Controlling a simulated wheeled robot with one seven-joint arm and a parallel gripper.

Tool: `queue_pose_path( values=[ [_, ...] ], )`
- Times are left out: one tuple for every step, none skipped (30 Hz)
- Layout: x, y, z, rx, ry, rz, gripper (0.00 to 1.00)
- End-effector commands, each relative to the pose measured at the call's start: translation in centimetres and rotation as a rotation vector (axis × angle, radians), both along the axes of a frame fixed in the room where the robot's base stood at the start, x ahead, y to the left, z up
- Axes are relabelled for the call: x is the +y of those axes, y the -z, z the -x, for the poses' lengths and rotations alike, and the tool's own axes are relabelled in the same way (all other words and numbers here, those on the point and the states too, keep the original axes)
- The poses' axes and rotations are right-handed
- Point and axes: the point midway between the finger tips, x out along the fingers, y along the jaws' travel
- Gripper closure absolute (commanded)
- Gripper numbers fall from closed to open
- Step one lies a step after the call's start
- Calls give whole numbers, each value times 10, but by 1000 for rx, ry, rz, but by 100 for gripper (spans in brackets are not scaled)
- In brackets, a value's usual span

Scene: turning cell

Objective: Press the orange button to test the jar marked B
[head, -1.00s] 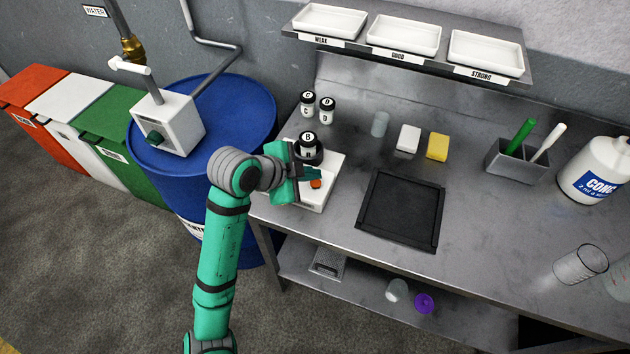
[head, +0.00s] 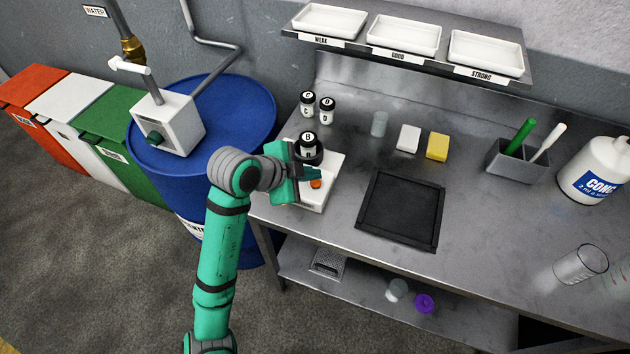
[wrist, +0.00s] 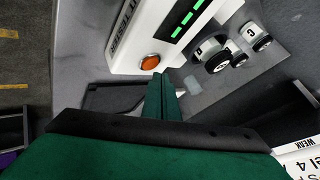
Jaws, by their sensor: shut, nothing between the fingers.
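The white tester (head: 323,192) stands at the left end of the steel bench. The jar marked B (head: 308,141), with a black lid, stands upright in the tester's dark round holder (head: 310,157). The orange button (head: 315,184) is on the tester's front part and also shows in the wrist view (wrist: 150,62). My gripper (head: 318,174) is shut and empty, its fingertips right beside the button. In the wrist view the fingertips (wrist: 162,82) appear just below the button; I cannot tell whether they touch it. Green bars (wrist: 188,18) are lit on the tester.
Jars marked C (head: 307,104) and D (head: 327,110) stand behind the tester. A black tray (head: 400,211) lies to its right. A clear glass (head: 380,124), a white block (head: 408,138) and a yellow sponge (head: 438,146) stand behind the tray. A blue drum (head: 235,115) is at the left.

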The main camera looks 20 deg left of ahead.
Motion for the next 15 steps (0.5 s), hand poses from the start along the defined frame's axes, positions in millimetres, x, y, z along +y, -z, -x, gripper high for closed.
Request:
queue_pose_path(
  values=[
    [0, 0, 0, 0, 0, 0, 100],
    [0, 0, 0, 0, 0, 0, 100],
    [0, 0, 0, 0, 0, 0, 100],
    [0, 0, 0, 0, 0, 0, 100],
    [0, 0, 0, 0, 0, 0, 100],
    [0, 0, 0, 0, 0, 0, 100],
    [0, 1, 0, 0, 0, 0, 100],
    [0, 1, 0, 0, 0, 1, 100],
    [0, 2, 0, 0, 0, 1, 100],
    [0, 3, 0, 0, -1, 2, 100],
    [0, 4, 0, 0, -1, 2, 100],
    [0, 5, 0, 0, -1, 2, 100],
    [0, 6, 0, 0, -1, 2, 100],
    [0, 7, 0, 1, -1, 1, 100],
    [0, 8, 0, 0, -1, 1, 100]
  ],
)
